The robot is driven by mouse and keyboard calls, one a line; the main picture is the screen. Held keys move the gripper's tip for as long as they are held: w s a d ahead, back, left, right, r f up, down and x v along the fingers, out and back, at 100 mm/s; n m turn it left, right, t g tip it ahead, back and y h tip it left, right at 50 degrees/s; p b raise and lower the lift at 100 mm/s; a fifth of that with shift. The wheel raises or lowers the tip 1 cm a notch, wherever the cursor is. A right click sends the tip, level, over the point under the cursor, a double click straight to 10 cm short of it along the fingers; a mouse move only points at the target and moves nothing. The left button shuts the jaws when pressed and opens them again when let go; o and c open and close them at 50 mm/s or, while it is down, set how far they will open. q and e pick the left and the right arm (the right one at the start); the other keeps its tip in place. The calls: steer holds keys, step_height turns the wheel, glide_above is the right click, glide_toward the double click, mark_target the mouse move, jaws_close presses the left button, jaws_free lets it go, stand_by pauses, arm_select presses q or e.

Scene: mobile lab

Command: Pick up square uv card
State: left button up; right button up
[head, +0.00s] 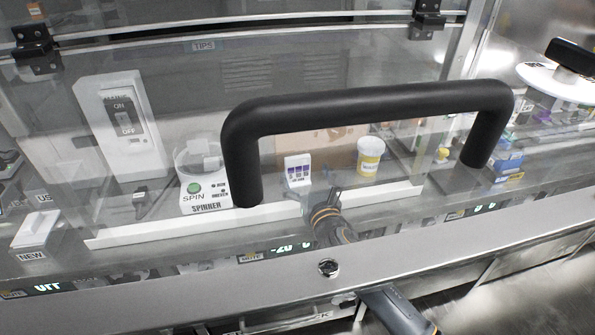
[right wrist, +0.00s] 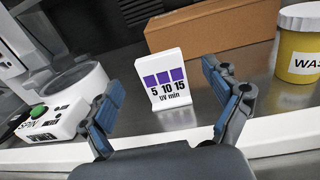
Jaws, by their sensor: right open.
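The square UV card (head: 297,170) is a small white upright card with purple squares, standing on the bench inside the glass-fronted cabinet. In the right wrist view the card (right wrist: 164,80) shows the marks "5 10 15 UV min" and faces the camera. My right gripper (head: 320,197) is just in front of it, at the lower right of the card in the head view. In the right wrist view its two blue-padded fingers (right wrist: 163,80) are spread wide, empty, with the card beyond and between them. My left gripper does not show.
A spinner (head: 205,190) stands left of the card. A yellow waste cup (head: 370,158) stands to the right. A brown box (right wrist: 212,25) lies behind. A black handle (head: 365,106) on the glass crosses the head view above the card.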

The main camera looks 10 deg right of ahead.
steer(key=w, duration=0.6)
steer(key=shift+w+a+f, duration=0.1)
steer(key=shift+w+a, duration=0.15)
steer(key=shift+s, duration=0.1)
steer(key=shift+c, duration=0.2)
steer(key=c, duration=1.1)
